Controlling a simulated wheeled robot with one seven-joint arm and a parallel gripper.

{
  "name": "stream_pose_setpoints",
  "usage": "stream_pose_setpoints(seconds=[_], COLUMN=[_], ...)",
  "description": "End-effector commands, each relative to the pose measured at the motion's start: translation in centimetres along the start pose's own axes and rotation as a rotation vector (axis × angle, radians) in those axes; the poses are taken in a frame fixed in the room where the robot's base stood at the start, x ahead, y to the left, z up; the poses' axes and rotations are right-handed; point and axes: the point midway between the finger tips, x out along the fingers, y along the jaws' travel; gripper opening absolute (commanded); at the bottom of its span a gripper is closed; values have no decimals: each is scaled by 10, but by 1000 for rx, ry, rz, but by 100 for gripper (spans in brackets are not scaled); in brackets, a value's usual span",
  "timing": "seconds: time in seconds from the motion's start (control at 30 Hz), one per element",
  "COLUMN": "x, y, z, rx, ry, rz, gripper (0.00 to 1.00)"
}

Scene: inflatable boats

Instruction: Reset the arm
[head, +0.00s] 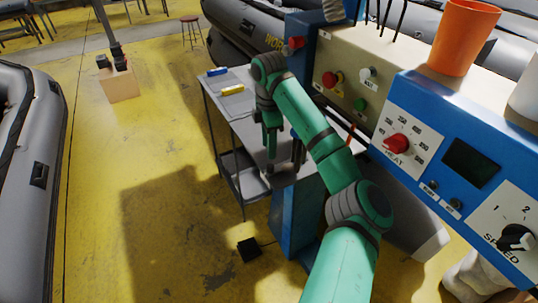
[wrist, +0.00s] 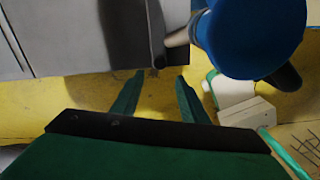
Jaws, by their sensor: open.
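My green arm reaches up from the bottom of the head view and bends over at its top joint, with its end hanging down. My gripper (head: 284,162) is over the near part of a grey metal table, beside a blue machine post. In the wrist view my gripper (wrist: 157,86) has its two green fingers apart with nothing between them. The yellow floor shows beyond the fingers. Whether the fingertips touch the table edge, I cannot tell.
The grey table (head: 239,105) carries a yellow item (head: 232,90) and a blue item (head: 217,71). The control panel (head: 455,165), with knobs and an orange cup (head: 462,38), stands close right of my arm. A grey boat (head: 28,170) lies left. Yellow floor between is mostly clear.

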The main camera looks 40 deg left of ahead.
Motion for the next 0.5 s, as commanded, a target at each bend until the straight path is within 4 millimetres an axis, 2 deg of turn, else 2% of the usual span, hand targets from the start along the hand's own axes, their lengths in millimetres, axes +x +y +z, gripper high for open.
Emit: stream_pose_setpoints(seconds=[0.03,0.2,0.5], x=[-7,-18,-20], y=[1,0,1], z=[0,0,-5], rx=[-1,1,-6], ry=[-1,-1,0], rz=[2,0,0], gripper=[40,40,40])
